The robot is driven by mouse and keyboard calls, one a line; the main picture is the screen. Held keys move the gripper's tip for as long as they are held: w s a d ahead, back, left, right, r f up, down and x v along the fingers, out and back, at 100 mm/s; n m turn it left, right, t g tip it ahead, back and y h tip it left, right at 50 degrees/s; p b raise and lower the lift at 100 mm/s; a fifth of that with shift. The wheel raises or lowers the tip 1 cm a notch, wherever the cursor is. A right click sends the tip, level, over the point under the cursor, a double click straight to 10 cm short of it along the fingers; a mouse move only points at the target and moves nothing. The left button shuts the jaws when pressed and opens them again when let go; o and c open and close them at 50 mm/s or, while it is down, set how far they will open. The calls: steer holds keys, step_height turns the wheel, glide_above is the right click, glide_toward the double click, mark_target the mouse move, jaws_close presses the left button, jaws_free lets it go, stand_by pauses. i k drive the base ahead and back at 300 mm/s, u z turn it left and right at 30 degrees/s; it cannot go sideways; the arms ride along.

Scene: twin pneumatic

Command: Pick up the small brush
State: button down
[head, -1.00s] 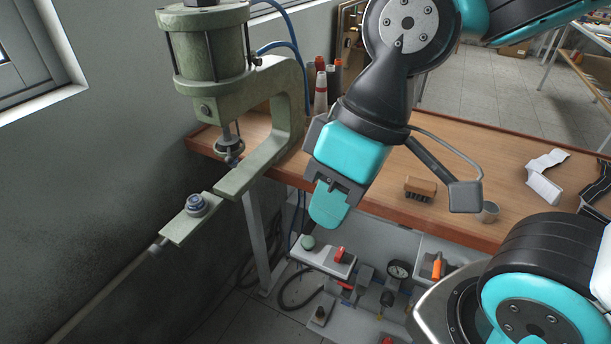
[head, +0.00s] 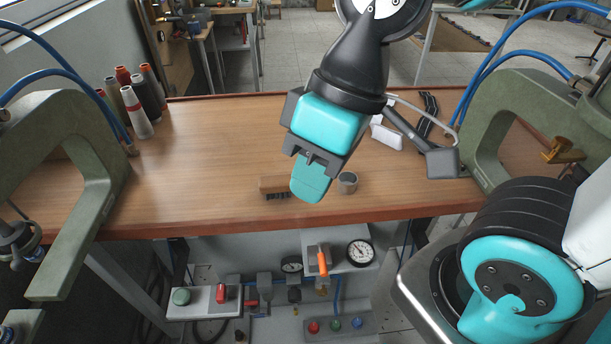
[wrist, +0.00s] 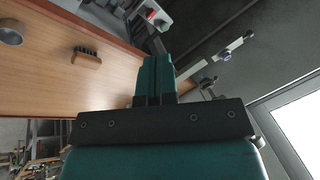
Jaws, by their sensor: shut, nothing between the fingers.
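The small brush (head: 274,187) has a brown wooden block and dark bristles, and lies on the wooden table near its front edge. In the head view its right end is partly hidden behind my gripper (head: 310,186). In the wrist view the brush (wrist: 87,56) shows whole at the upper left, well apart from the fingers. My gripper is shut and empty, its teal fingers together, also seen in the wrist view (wrist: 156,76). It appears to hang in front of and above the brush, not touching it.
Green pneumatic presses stand left (head: 88,160) and right (head: 497,115). Thread cones (head: 138,113) stand back left. A panel with gauges (head: 361,253) sits below the table edge. The table's middle is clear.

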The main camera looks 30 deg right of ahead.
mark_target(277, 185)
steer(key=z, duration=0.05)
steer(key=k, duration=1.2)
steer(key=u, duration=0.95)
steer(key=i, duration=1.7)
steer(key=z, duration=0.65)
